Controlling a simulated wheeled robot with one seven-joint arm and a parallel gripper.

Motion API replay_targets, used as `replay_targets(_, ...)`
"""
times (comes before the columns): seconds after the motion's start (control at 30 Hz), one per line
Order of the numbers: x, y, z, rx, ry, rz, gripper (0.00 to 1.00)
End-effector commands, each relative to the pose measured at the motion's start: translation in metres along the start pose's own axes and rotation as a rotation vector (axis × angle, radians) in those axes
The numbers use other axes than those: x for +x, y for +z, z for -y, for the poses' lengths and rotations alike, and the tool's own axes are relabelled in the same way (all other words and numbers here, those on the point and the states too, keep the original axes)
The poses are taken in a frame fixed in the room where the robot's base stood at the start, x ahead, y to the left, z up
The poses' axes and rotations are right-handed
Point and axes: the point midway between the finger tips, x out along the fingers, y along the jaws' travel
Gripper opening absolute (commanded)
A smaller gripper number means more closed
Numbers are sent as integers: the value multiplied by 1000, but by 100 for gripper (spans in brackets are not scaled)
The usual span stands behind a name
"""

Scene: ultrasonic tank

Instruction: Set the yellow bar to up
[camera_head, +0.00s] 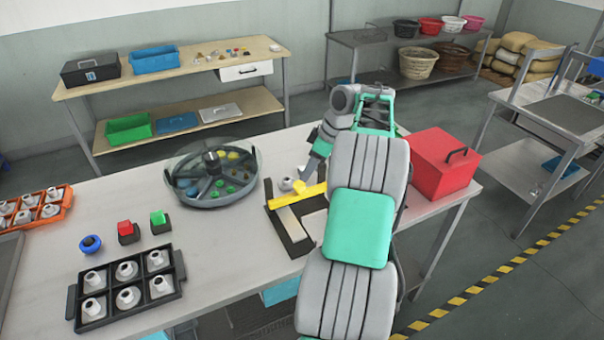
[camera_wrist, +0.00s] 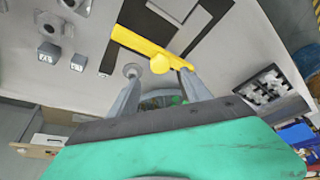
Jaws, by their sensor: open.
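The yellow bar (camera_head: 292,198) lies slanted across the black-framed fixture (camera_head: 296,248) on the table. In the wrist view the yellow bar (camera_wrist: 135,42) runs from upper left to lower right, and a round yellow knob (camera_wrist: 160,64) stands on it. My gripper (camera_wrist: 160,76) is open, with one finger on each side of the knob in that view. I cannot tell whether either finger touches the bar or knob. In the head view my arm comes over the fixture from the right and hides part of it and the fingertips.
A red box (camera_head: 436,170) stands right of my arm. A round compartment tray with a clear cover (camera_head: 212,190) is left of the fixture. Blue, red and green buttons (camera_head: 128,232) and a black tray of white parts (camera_head: 120,300) are at the front left. Bare table lies between.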

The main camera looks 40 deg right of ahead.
Motion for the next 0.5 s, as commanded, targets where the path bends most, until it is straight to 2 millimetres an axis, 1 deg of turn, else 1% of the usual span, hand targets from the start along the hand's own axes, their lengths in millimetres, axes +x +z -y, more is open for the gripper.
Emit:
replay_targets(0.1, 23, 1, 2, 2, -3, 1, 57)
replay_targets(0.3, 57, 0, 1, 4, -2, 1, 57)
replay_targets(0.4, 68, 0, 1, 5, 0, 0, 57)
replay_targets(0.5, 72, 0, 0, 5, 2, 1, 57)
